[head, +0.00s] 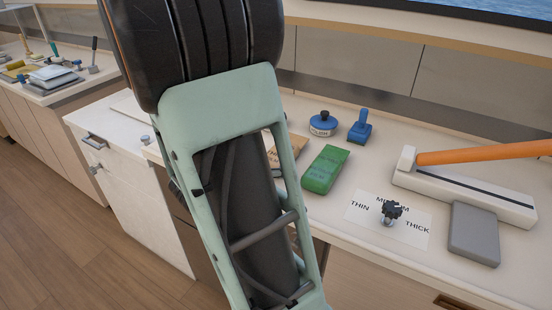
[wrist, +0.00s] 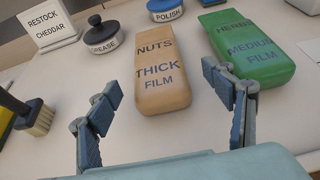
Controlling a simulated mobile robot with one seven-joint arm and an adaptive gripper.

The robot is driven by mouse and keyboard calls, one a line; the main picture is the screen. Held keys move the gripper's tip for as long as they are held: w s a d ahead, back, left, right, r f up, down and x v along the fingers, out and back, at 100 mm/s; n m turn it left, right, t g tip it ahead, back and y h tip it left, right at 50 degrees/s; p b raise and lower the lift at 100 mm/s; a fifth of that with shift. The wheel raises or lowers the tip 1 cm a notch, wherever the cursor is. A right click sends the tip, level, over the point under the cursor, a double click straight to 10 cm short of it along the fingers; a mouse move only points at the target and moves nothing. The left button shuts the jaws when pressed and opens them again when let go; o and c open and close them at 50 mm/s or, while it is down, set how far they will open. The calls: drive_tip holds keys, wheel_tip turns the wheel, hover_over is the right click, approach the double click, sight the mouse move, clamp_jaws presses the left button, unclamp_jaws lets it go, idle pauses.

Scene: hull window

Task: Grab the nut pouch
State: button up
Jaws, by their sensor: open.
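The nut pouch (wrist: 161,72) is a tan packet marked "NUTS THICK FILM". In the wrist view it lies on the counter, ahead of my gripper and roughly between the lines of its two fingers. My gripper (wrist: 162,100) is open, with the blue-grey fingers spread wide and nothing between them. The right fingertip is close to the lower edge of a green pouch (wrist: 249,50) marked "HERBS MEDIUM FILM". In the head view the nut pouch (head: 287,152) is mostly hidden behind my arm, and the gripper fingers are hidden too.
A grease tin (wrist: 104,38), a polish tin (wrist: 165,8) and a "RESTOCK CHEDDAR" card (wrist: 47,26) stand behind. In the head view a thickness dial (head: 391,210), a grey block (head: 474,234) and an orange-handled device (head: 470,190) occupy the right.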

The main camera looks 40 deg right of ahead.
drive_tip(key=shift+b+x, duration=0.35)
drive_tip(key=shift+x, duration=2.8)
drive_tip(key=shift+w, duration=0.15)
drive_tip(key=shift+c, duration=0.7)
drive_tip(key=c, duration=1.4)
drive_tip(key=shift+o, duration=0.2)
drive_tip(key=shift+r, duration=0.1)
